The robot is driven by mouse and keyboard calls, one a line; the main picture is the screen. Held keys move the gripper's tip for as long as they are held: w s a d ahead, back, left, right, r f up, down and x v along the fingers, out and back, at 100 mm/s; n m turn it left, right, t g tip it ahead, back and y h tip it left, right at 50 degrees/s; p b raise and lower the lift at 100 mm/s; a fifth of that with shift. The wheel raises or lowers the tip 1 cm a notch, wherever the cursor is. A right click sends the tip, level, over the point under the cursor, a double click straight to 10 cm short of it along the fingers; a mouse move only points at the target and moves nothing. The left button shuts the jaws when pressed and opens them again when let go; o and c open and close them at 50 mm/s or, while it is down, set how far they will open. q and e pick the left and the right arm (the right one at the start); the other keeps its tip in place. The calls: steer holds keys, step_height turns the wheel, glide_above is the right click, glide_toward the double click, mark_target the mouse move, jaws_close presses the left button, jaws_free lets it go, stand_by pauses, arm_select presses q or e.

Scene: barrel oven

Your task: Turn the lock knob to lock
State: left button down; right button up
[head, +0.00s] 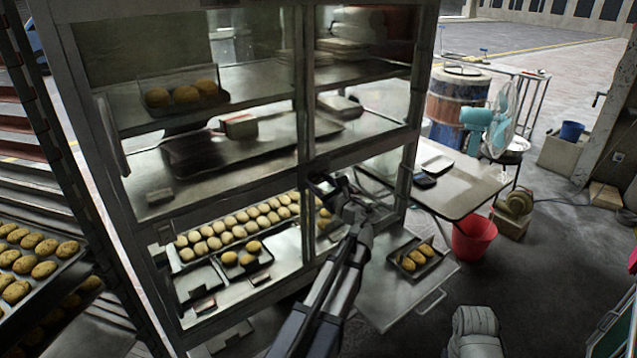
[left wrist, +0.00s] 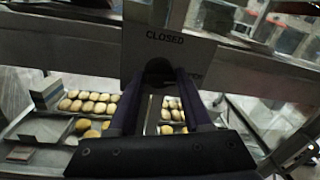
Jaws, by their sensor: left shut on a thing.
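My left gripper (head: 335,192) reaches up to the front frame of the glass cabinet (head: 305,130), at the middle post just above the lower shelf. In the left wrist view its two fingers (left wrist: 160,78) close in on a small dark lock knob (left wrist: 158,66) and are shut on it. The knob sits on a grey plate (left wrist: 200,52) marked "CLOSED" above it. A second label to the right is mostly hidden by a finger. The knob's exact angle cannot be told.
Rows of buns (head: 238,225) fill the cabinet's lower shelf behind the frame. A tray of buns (head: 415,258) sits on a low metal shelf at the right. A table (head: 460,183), a red bucket (head: 474,238) and a teal fan (head: 487,125) stand further right.

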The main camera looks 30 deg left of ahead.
arm_select(q)
steer(key=shift+n+g+y+b, duration=0.25)
steer(key=shift+n+y+b, duration=0.15)
steer(key=shift+n, duration=4.05)
steer(key=shift+n+g+y+b, duration=0.25)
steer(key=shift+n+y+b, duration=0.15)
steer(key=shift+n, duration=4.05)
steer(key=shift+d, duration=0.1)
steer(key=shift+c, duration=1.9)
jaws_free()
steer(key=shift+w, duration=0.1)
steer(key=v, duration=0.7)
steer(key=shift+d, duration=0.35)
